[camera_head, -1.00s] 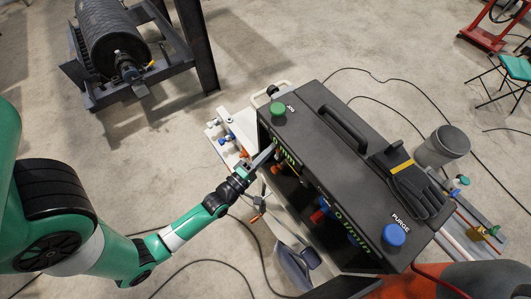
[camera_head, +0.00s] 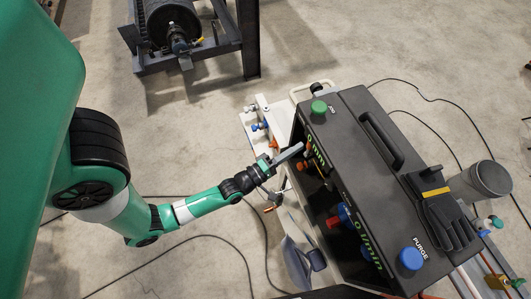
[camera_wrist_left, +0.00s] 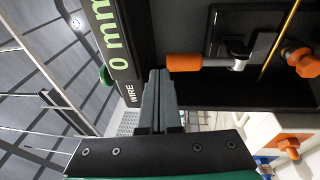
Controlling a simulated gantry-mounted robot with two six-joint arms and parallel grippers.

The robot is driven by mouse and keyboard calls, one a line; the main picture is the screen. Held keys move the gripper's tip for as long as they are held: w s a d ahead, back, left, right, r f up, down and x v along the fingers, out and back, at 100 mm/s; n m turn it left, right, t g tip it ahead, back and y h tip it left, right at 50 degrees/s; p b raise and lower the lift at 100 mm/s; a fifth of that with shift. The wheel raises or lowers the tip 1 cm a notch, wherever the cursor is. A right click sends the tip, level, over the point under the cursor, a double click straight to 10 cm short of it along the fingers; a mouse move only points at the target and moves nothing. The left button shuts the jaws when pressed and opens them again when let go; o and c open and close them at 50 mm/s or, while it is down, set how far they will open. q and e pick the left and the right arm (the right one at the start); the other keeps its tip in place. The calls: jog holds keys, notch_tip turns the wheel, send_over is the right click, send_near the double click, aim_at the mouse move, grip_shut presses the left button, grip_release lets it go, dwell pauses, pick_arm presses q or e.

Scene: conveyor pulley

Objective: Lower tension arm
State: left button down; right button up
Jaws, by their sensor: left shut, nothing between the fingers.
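My left gripper (camera_head: 297,151) is shut and empty, beside the open left side of the dark machine box, close to its green "0 mm" display (camera_head: 316,151). An orange-handled lever with a grey end (camera_wrist_left: 200,63), which looks like the tension arm, lies level inside the box, just right of the fingertips. A small gap seems to separate them. My right gripper is not in view.
The box top carries a green button (camera_head: 319,107), a black handle (camera_head: 381,140), gloves (camera_head: 445,220) and a blue PURGE button (camera_head: 411,258). An orange knob (camera_wrist_left: 301,61) and a thin yellow wire (camera_wrist_left: 281,38) are near the lever. A roller stand (camera_head: 190,60) stands behind.

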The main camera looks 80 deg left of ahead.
pick_arm(q)
jog(key=s+d+r, duration=0.2)
jog(key=s+d, duration=0.2)
jog(key=s, duration=0.6)
jog(key=shift+s+d, duration=0.15)
jog(key=shift+d, duration=0.05)
